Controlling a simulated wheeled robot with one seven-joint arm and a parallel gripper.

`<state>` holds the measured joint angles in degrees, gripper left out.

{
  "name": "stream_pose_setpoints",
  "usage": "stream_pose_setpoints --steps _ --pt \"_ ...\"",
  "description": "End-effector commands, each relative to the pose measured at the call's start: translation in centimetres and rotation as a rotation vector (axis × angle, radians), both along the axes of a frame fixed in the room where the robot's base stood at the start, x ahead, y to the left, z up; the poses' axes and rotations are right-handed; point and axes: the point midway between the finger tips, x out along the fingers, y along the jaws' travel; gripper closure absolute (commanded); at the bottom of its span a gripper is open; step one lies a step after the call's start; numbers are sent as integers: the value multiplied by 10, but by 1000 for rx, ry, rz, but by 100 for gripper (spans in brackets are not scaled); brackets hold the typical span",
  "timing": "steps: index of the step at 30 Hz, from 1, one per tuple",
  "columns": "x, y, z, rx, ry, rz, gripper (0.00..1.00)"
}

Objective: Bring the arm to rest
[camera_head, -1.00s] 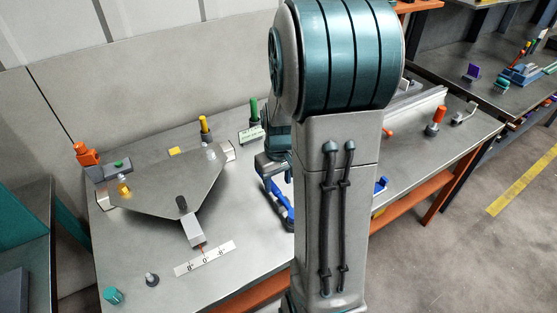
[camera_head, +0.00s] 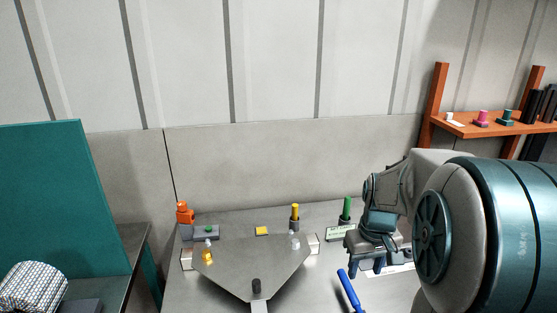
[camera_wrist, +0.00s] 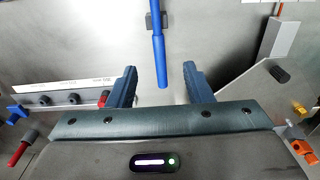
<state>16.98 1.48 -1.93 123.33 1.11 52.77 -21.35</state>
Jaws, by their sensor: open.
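My gripper (camera_head: 366,268) is at the right of the head view, above the grey bench (camera_head: 210,300). In the wrist view my gripper (camera_wrist: 160,70) has its two dark blue fingers spread apart. A blue rod-like handle (camera_wrist: 159,55) shows in the gap between them, but neither finger touches it. The handle (camera_head: 348,290) also shows in the head view, just below and left of the fingers. My arm is folded at the right and hides part of the bench.
A three-cornered metal plate (camera_head: 252,268) lies on the bench. Behind it stand an orange-topped post (camera_head: 184,212), a yellow peg (camera_head: 295,212) and a green peg (camera_head: 346,207). A teal panel (camera_head: 60,200) is at the left. An orange shelf (camera_head: 490,128) hangs at the right.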

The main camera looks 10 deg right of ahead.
Motion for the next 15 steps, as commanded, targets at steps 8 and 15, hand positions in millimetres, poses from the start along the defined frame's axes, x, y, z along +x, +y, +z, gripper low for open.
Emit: stream_pose_setpoints --steps 8,15 --pt "-43 60 28 -13 -91 -9 54" --pt "-92 102 37 -5 -174 -29 54"
